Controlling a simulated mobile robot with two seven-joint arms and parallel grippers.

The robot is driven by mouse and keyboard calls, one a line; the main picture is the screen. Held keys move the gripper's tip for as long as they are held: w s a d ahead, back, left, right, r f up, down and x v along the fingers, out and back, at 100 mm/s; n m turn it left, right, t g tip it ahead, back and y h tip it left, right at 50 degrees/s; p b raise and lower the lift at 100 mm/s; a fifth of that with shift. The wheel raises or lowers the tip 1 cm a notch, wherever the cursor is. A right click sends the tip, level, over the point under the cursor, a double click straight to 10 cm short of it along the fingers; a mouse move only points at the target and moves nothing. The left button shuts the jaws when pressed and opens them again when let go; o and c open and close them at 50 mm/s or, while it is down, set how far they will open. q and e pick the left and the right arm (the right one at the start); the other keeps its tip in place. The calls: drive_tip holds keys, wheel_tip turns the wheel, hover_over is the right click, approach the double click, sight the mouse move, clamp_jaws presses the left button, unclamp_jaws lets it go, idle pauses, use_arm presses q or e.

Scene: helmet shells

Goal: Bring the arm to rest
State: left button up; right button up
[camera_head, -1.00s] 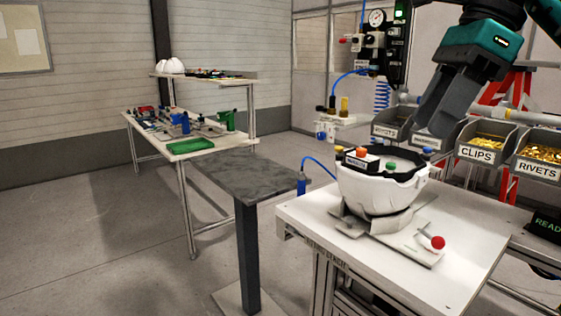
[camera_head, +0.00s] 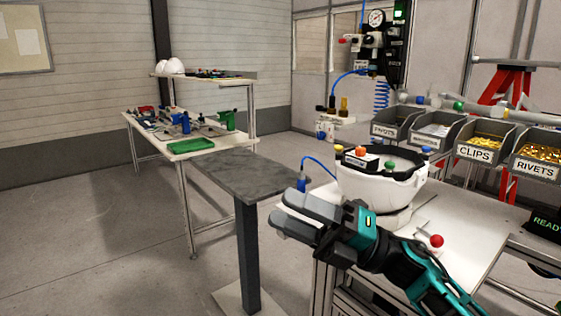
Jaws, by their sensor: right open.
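My right gripper (camera_head: 281,208) reaches in from the lower right, its grey fingers pointing left and a little up. It is open and empty, with only a narrow gap showing between the fingers. It hangs in front of the white bench's left end, with its tips by the grey pedestal top. The white helmet shell (camera_head: 382,191) sits upside down on its fixture behind the gripper, with several coloured knobs around its rim. My wrist hides part of the fixture. My left gripper is out of view.
The white bench (camera_head: 480,235) carries a red-ball lever (camera_head: 436,241). Bins of clips (camera_head: 482,146) and rivets (camera_head: 542,160) line its back. A grey pedestal (camera_head: 243,172) stands to the left. A far table (camera_head: 180,150) holds a green tray (camera_head: 191,145). Open floor lies at left.

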drive_tip(key=d+f+m+t+h, duration=0.3)
drive_tip(key=f+m+t+h, duration=0.2)
drive_tip(key=f+m, duration=0.4)
drive_tip(key=s+d+f+m+t+h, duration=0.1)
drive_tip(key=d+f+m+t+h, duration=0.3)
drive_tip(key=f+m+t+h, duration=0.45)
drive_tip(key=d+f+m+t+h, duration=0.25)
drive_tip(key=f+m, duration=0.35)
drive_tip(key=m, duration=0.5)
drive_tip(key=s+d+f+m+g+h, duration=0.2)
drive_tip(key=s+d+f+m+g, duration=0.1)
drive_tip(key=s+f, duration=0.4)
drive_tip(key=s+d+f+m+g+h, duration=0.3)
drive_tip(key=s+f+m+g, duration=0.1)
drive_tip(key=s+f, duration=0.4)
drive_tip(key=shift+f+m, duration=0.45)
drive_tip(key=shift+f, duration=0.25)
